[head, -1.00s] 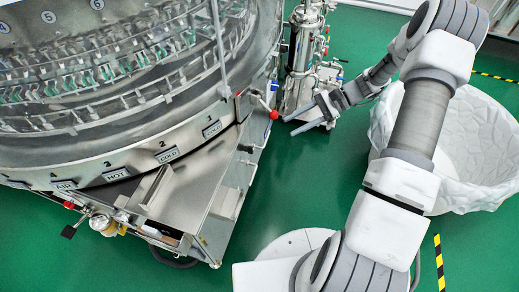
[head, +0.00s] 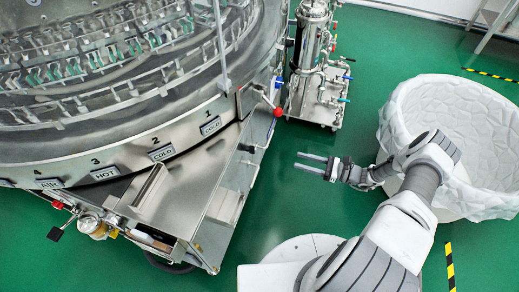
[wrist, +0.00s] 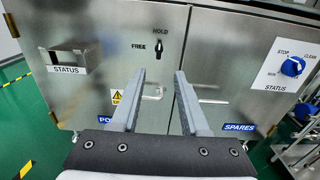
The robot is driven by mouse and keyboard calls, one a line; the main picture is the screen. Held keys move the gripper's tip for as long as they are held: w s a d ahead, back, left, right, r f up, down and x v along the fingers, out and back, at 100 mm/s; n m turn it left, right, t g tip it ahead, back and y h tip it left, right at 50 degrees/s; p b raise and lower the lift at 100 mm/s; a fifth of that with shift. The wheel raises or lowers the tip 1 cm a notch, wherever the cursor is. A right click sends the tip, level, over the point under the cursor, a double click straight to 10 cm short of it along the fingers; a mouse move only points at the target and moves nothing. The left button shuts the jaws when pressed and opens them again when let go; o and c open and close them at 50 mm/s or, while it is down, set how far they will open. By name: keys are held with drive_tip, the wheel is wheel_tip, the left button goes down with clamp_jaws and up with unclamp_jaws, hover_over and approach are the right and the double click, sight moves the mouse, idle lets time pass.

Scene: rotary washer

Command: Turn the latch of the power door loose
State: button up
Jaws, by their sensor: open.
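In the wrist view, a small black latch (wrist: 158,48) sits on a steel door (wrist: 110,50), with HOLD printed above it and FREE to its left. The latch looks upright, towards HOLD. The label at the door's lower edge begins with "PO"; my finger hides the rest. A bar handle (wrist: 152,94) shows below the latch, partly behind the left finger. My gripper (wrist: 160,74) is open and empty, its fingers pointing at the door below the latch in the picture. In the head view, my gripper (head: 299,161) is over the green floor, right of the washer; the latch is not visible there.
A SPARES door (wrist: 235,60) adjoins on the right, then a blue STATUS knob (wrist: 292,66). In the head view, the round washer (head: 120,120) fills the left, a pipe unit (head: 313,80) stands behind my gripper, and a white bin (head: 450,95) stands right. Green floor is clear around my gripper.

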sight(251, 149)
drive_tip(key=b+x, duration=0.1)
drive_tip(key=x, duration=1.5)
drive_tip(key=shift+a+b, duration=0.3)
drive_tip(key=shift+b, duration=0.05)
drive_tip(key=shift+w, duration=0.1)
drive_tip(key=shift+c, duration=0.2)
clamp_jaws()
